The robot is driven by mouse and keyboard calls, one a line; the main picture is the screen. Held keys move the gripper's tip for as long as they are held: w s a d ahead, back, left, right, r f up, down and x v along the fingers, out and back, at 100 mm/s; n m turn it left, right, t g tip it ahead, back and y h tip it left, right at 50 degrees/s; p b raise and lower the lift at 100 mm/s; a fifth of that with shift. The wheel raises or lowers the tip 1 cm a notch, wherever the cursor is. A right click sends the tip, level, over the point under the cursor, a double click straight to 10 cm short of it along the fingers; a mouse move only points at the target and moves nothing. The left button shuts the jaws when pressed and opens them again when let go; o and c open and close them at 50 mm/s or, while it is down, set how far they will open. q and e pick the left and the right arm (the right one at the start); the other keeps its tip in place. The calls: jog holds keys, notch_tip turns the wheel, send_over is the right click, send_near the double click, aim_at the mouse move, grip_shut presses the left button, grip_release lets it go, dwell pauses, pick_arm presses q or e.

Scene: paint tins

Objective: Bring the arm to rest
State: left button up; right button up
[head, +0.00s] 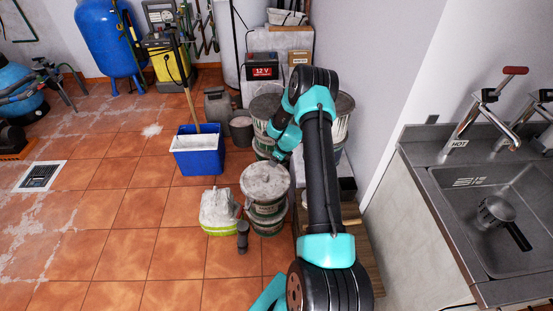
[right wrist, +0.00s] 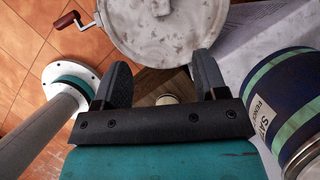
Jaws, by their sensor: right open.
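My right arm reaches up over the tins in the head view and bends back down. Its gripper (head: 279,154) hangs just above and behind a stack of two tins with a pale, spattered lid (head: 265,181). In the right wrist view the gripper (right wrist: 160,70) is open, its two dark fingers wide apart with nothing held between them. A round pale lid (right wrist: 165,28) lies beyond the fingertips. A dark blue tin with green bands and a white label (right wrist: 285,105) stands to the right. My left gripper is not in view.
More tins (head: 343,104) stand against the wall behind my arm. A blue bucket (head: 198,150) and a pale tub with a green band (head: 219,210) stand left of the stack. A steel sink (head: 455,195) is at right. Tiled floor (head: 110,225) at left is mostly clear.

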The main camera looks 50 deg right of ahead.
jog(key=shift+a, duration=0.1)
dwell(0.3)
jog(key=s+a+f+n+g+y, duration=0.2)
jog(key=a+n, duration=1.3)
jog(key=a, duration=1)
jog(key=s+a+r+n, duration=0.2)
jog(key=s+a+n, duration=0.4)
jog(key=a+n, duration=0.2)
jog(key=s+a+r+n+g, duration=0.1)
jog(key=s+a+n, duration=0.6)
jog(key=a, duration=0.3)
jog(key=shift+a+r+n+g+y, duration=0.3)
jog(key=shift+r+n+y, duration=0.1)
jog(key=shift+n, duration=0.4)
